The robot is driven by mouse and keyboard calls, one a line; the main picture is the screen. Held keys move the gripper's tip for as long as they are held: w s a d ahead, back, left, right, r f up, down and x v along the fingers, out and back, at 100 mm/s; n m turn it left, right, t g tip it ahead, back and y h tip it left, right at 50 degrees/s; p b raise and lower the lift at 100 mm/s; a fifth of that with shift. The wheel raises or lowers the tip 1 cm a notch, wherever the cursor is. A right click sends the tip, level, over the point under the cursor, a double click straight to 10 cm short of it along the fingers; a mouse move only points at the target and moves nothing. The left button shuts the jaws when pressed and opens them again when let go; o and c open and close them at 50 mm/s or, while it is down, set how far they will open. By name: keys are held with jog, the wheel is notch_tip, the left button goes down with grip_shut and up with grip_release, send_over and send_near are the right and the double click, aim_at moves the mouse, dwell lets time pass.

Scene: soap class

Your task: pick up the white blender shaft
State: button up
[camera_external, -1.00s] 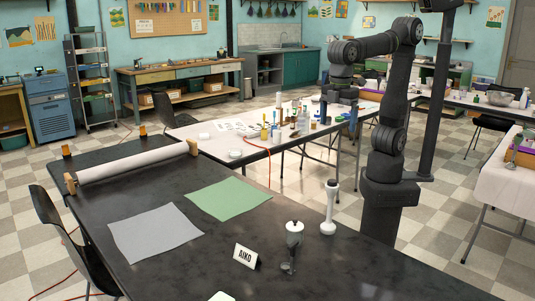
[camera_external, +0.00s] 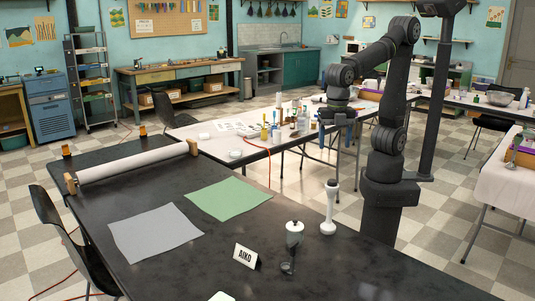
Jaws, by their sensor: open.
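The white blender shaft (camera_external: 329,208) stands upright on the dark table near its right edge, its wider end down. My gripper (camera_external: 336,118) is raised in the air above and behind the shaft in the picture, in front of the cluttered white table. It is open and apart from the shaft. Its fingers are small and dark here, and their exact gap is hard to make out.
A grey device with a white top (camera_external: 293,246) stands left of the shaft, beside an AIKO name card (camera_external: 246,257). A green sheet (camera_external: 229,198), a grey sheet (camera_external: 156,233) and a paper roll (camera_external: 132,164) lie further left. The table's front right is bare.

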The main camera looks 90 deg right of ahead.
jog(key=f+n, duration=0.1)
send_near(332, 189)
jog(key=shift+n, duration=0.3)
jog(key=f, duration=0.2)
jog(key=d+f, duration=0.2)
jog(key=f, duration=0.1)
jog(key=shift+d+f, duration=0.1)
jog(key=shift+f, duration=0.2)
jog(key=shift+s+d+f, duration=0.1)
jog(key=shift+f, duration=1.35)
jog(key=shift+s+f, duration=0.1)
jog(key=shift+f, duration=1.3)
jog(key=shift+c, duration=0.2)
grip_shut()
